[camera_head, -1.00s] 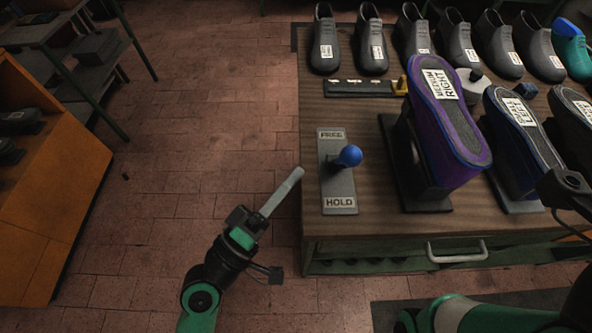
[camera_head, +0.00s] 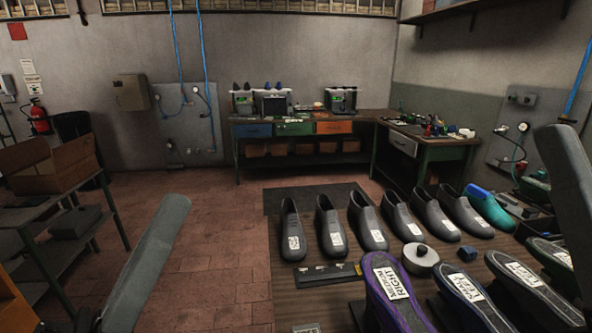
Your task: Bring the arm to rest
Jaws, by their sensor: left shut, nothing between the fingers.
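My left gripper (camera_head: 160,255) rises at the lower left of the head view, a long grey finger shape pointing up and right. It is shut and empty, over the floor, apart from the workbench (camera_head: 285,260). My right gripper (camera_head: 568,180) shows only as a dark grey piece at the right edge, above the upturned shoes, so its jaws cannot be judged. The top of the lever plate (camera_head: 306,328) just shows at the bottom edge. Its blue knob is out of view.
On the workbench stand several dark shoes (camera_head: 330,225), a teal shoe (camera_head: 488,210) and upturned ones, including a purple one (camera_head: 395,295). A metal shelf (camera_head: 65,225) stands left. A back bench (camera_head: 300,128) lines the wall. The brick floor between is clear.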

